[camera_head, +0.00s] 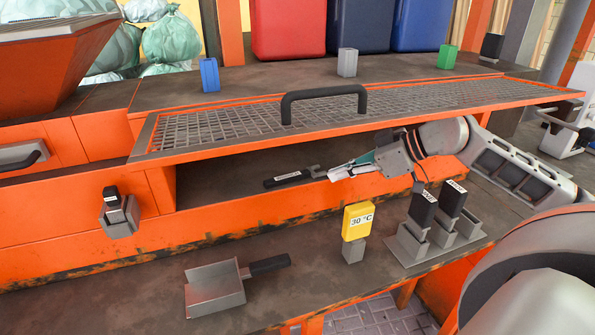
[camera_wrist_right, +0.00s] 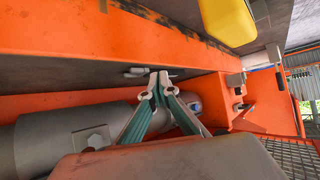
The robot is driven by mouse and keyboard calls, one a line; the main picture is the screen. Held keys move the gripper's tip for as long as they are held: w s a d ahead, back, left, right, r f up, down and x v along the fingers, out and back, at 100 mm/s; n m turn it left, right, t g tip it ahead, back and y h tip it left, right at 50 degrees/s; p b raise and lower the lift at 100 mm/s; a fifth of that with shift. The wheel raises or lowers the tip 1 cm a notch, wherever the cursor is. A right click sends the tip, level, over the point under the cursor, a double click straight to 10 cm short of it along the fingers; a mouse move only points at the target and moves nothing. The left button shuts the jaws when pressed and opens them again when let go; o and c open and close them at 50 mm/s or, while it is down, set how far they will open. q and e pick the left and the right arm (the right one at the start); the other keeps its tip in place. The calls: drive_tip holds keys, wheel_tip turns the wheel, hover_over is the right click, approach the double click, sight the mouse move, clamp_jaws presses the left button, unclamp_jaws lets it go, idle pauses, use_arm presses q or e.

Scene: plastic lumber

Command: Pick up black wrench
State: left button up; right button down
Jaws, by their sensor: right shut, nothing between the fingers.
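A tool with a black handle (camera_head: 288,180) and a short grey end, which looks like the black wrench, lies on the dark shelf under the raised mesh panel in the head view. My right gripper (camera_head: 334,174) reaches in from the right under the panel. Its fingertips are close to the grey end of the tool; whether they touch it I cannot tell. In the right wrist view the fingers (camera_wrist_right: 160,76) are shut and empty, beside a small grey piece (camera_wrist_right: 136,72) that may be the tool's end. My left gripper is not in view.
The orange-framed mesh panel (camera_head: 215,126) with a black handle overhangs the shelf. In front stand a yellow 30 °C block (camera_head: 357,221), a grey holder with black-handled pieces (camera_head: 413,246) and a metal scoop (camera_head: 215,292). Blue, grey and green blocks stand behind the panel.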

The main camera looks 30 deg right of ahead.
approach(289, 175)
drive_tip(key=shift+f, duration=0.95)
drive_tip(key=shift+w+a, duration=0.5)
drive_tip(key=shift+w, duration=0.35)
drive_tip(key=shift+w+a, duration=0.55)
drive_tip(key=shift+w, duration=0.3)
drive_tip(key=shift+w+a, duration=0.5)
drive_tip(key=shift+w, duration=0.35)
drive_tip(key=shift+f, duration=0.9)
drive_tip(key=shift+s+f, duration=0.1)
